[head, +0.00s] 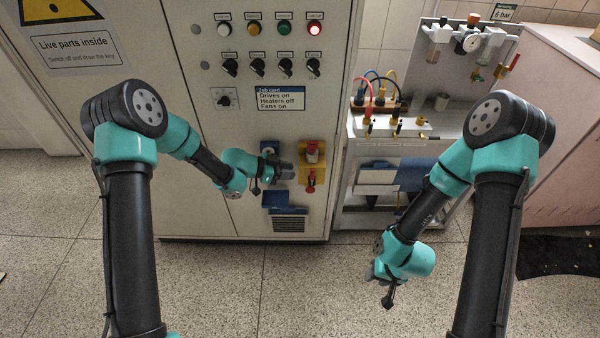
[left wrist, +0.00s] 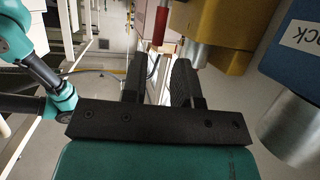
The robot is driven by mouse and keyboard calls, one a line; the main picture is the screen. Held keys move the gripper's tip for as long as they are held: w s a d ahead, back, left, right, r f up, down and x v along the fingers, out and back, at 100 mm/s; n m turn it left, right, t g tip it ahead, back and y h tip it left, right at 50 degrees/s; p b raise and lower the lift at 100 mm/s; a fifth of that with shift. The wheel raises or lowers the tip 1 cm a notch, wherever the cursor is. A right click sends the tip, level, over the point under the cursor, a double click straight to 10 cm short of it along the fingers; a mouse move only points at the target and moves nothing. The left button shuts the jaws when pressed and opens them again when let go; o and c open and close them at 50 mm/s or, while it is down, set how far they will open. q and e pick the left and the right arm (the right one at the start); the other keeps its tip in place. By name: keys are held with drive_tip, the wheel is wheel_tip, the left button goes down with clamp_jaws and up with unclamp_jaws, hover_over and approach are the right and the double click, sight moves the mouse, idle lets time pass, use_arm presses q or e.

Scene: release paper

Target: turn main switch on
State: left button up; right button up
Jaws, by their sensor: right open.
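The yellow plate (head: 304,174) with red parts is low on the right of the cabinet. A red knob-like part (head: 312,151) is at its top and a smaller red part (head: 311,180) below; I cannot read which is the main switch. My left gripper (head: 285,171) is just left of the yellow plate. In the left wrist view its fingers (left wrist: 158,82) are apart with nothing between them. A red handle (left wrist: 160,26) and the yellow housing (left wrist: 218,30) show beyond the fingertips. My right gripper (head: 382,290) hangs open and empty above the floor, away from the cabinet.
A blue block with a lock label (left wrist: 301,38) and a metal cylinder (left wrist: 290,130) is close right of the left gripper. The cabinet carries lamps, knobs and a job card (head: 280,98). A bench with cables (head: 383,92) stands right. The floor in front is clear.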

use_arm(q)
drive_tip(key=v, duration=1)
drive_tip(key=shift+a, duration=0.25)
drive_tip(key=s+a+f+n+t+y, duration=0.35)
drive_tip(key=s+f+n+y, duration=0.35)
drive_tip(key=f+n, duration=0.55)
drive_tip(key=s+a+f+n+g+y, duration=0.1)
drive_tip(key=s+f+n+g, duration=0.1)
drive_tip(key=s, duration=0.8)
drive_tip(key=s+a+f+n+g+y, duration=0.1)
drive_tip(key=s+a+f+n+g, duration=0.1)
drive_tip(key=s, duration=0.8)
wheel_tip(320, 180, down, 3)
drive_tip(key=shift+s+r+n+g, duration=0.15)
drive_tip(key=shift+n+g, duration=0.2)
drive_tip(key=shift+g, duration=0.5)
